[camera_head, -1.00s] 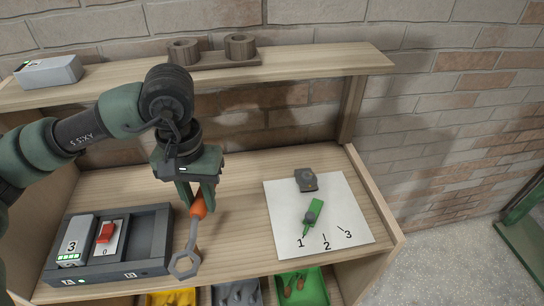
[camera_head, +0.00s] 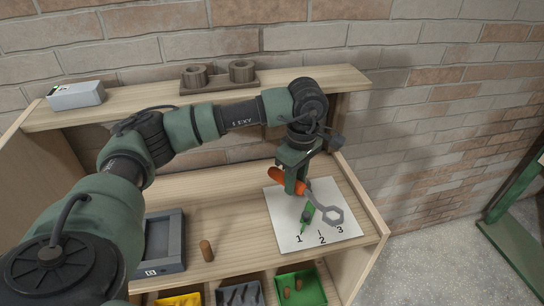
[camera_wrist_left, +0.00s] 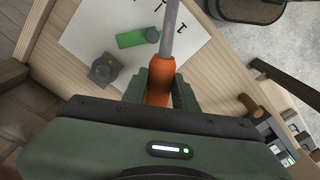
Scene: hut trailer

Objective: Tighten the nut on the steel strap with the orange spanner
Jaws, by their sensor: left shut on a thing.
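My left gripper (camera_head: 292,182) is shut on the orange handle of the spanner (camera_head: 325,201), above the white sheet (camera_head: 347,229). The spanner's grey shaft and ring end point right and toward the front edge, over the sheet. In the left wrist view the orange handle (camera_wrist_left: 159,82) sits between my fingers (camera_wrist_left: 160,92). A dark grey piece with a round fastener (camera_wrist_left: 103,69), perhaps the strap and nut, lies on the sheet beside the spanner. My gripper hides it in the head view. A green piece with a round grey knob (camera_wrist_left: 133,40) lies near it. My right gripper is not in view.
A wooden peg (camera_head: 206,250) stands on the bench beside a dark tray (camera_head: 172,243). Yellow, grey and green bins (camera_head: 302,287) are below the front edge. A shelf (camera_head: 200,105) runs behind, with a peg holder (camera_head: 218,85) and a grey box (camera_head: 76,95).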

